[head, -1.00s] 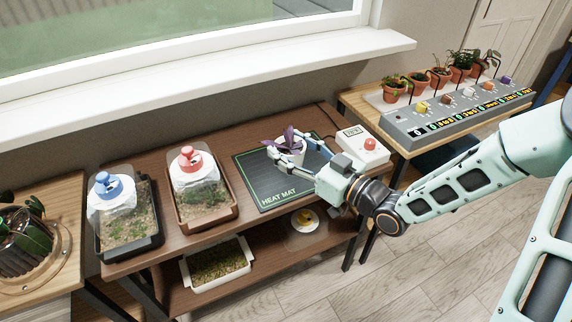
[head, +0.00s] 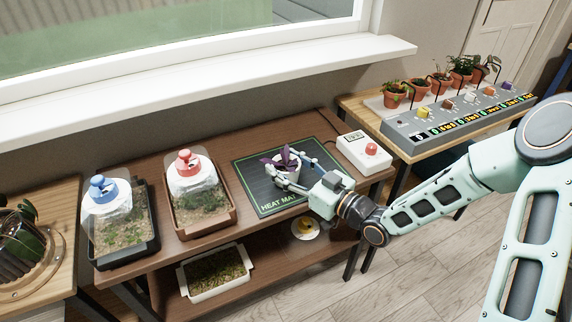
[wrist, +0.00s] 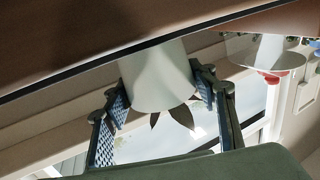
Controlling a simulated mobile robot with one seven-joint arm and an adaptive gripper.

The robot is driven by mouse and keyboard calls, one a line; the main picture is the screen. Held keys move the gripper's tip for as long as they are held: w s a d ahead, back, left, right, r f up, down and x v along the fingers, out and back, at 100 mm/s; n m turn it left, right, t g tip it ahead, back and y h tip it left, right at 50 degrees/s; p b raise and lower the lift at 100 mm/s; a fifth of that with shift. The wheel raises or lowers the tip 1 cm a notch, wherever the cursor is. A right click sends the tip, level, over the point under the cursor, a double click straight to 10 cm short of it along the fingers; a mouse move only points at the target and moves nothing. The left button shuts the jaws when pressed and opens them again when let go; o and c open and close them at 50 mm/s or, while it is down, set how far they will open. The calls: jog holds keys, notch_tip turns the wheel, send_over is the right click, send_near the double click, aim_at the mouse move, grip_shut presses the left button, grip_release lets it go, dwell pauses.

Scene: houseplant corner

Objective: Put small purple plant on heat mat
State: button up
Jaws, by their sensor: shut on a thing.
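The small purple plant (head: 277,161) is in a white pot (head: 287,165), over the dark heat mat (head: 246,183) in the head view. My gripper (head: 288,173) is shut on this pot from the front right. In the wrist view the pale pot (wrist: 157,78) is between my two finger pads, with dark leaves (wrist: 180,116) beyond it. The pot looks upright in the head view. I cannot tell whether its base touches the mat.
A white control box (head: 363,152) with a red knob stands right of the mat. A tray with a red-knobbed cover (head: 190,165) and one with a blue-knobbed cover (head: 105,195) stand left.

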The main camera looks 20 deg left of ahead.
jog(key=o, duration=1.4)
jog(key=shift+c, duration=0.2)
jog(key=shift+d+r+p, duration=0.15)
jog(key=shift+p, duration=0.2)
jog(key=p+v, duration=0.1)
jog(key=v, duration=1)
jog(key=shift+s+d, duration=0.15)
jog(key=shift+d, duration=0.25)
